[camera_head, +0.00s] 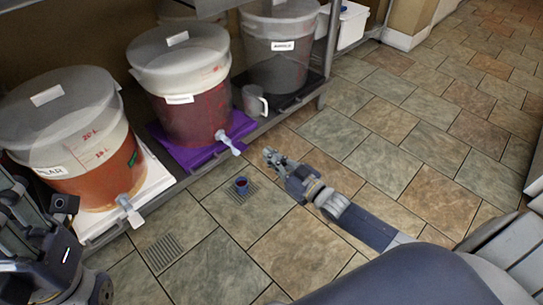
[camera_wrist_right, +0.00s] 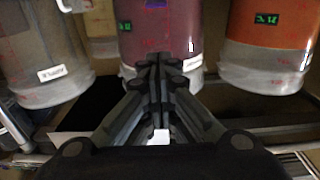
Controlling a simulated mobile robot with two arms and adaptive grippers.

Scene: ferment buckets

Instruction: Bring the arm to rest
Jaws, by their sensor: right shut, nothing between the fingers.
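My right gripper (camera_head: 271,157) reaches out over the tiled floor, to the right of the middle bucket in the head view. Its fingers are closed together and empty. In the right wrist view the fingers (camera_wrist_right: 160,65) meet in front of the buckets, with no object between them. My left gripper (camera_head: 30,225) is at the lower left edge in the head view, close to the orange bucket (camera_head: 85,178). It is dark and partly cut off, so its jaw state is unclear.
The middle bucket (camera_head: 194,112) of red liquid stands on a purple mat (camera_head: 222,134). A darker bucket (camera_head: 283,62) and a pitcher (camera_head: 254,101) stand behind. A small cup (camera_head: 241,184) is on the floor by a grate. The floor (camera_head: 410,115) to the right is clear.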

